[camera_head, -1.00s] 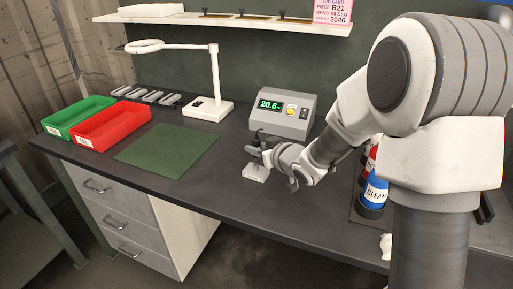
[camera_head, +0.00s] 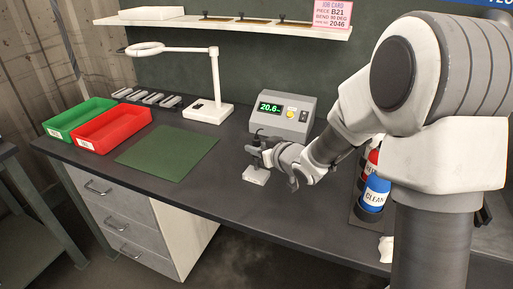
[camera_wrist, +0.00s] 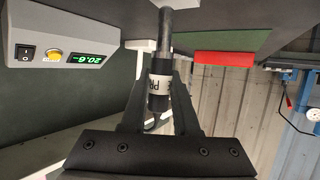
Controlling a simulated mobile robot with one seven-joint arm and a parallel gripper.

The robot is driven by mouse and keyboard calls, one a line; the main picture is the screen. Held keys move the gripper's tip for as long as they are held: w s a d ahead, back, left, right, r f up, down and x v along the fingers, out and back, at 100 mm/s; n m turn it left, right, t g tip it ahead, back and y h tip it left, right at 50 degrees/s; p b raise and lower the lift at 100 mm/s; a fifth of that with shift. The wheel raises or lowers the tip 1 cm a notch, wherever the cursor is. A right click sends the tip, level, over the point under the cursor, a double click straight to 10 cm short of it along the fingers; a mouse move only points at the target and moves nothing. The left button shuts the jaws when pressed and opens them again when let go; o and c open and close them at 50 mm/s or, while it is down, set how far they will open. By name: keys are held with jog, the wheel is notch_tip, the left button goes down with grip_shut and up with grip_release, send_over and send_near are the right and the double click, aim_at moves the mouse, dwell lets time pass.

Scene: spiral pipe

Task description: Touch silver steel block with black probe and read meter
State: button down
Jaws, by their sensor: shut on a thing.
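My gripper (camera_head: 258,155) is shut on the black probe, just above a small pale block (camera_head: 256,175) on the bench. In the wrist view the dark cylindrical probe (camera_wrist: 159,85) with a white label stands between the fingers (camera_wrist: 158,70). I cannot tell whether the probe's tip touches the pale block, or whether that block is steel. The grey meter (camera_head: 292,118) stands just behind my gripper, and its green display reads 20.6. The meter also shows upside down in the wrist view (camera_wrist: 65,25). Several silver-grey pieces (camera_head: 150,98) lie in a dark rack at the back left.
A green tray (camera_head: 68,125) and a red tray (camera_head: 113,133) stand at the left. A green mat (camera_head: 168,152) lies bare beside them. A white lamp (camera_head: 208,110) stands behind the mat. Bottles (camera_head: 374,192) stand at the right, near my arm. The bench front is clear.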

aim_at(257, 138)
jog(key=shift+r+p, duration=2.05)
jog(key=shift+r, duration=0.8)
jog(key=shift+f, duration=0.1)
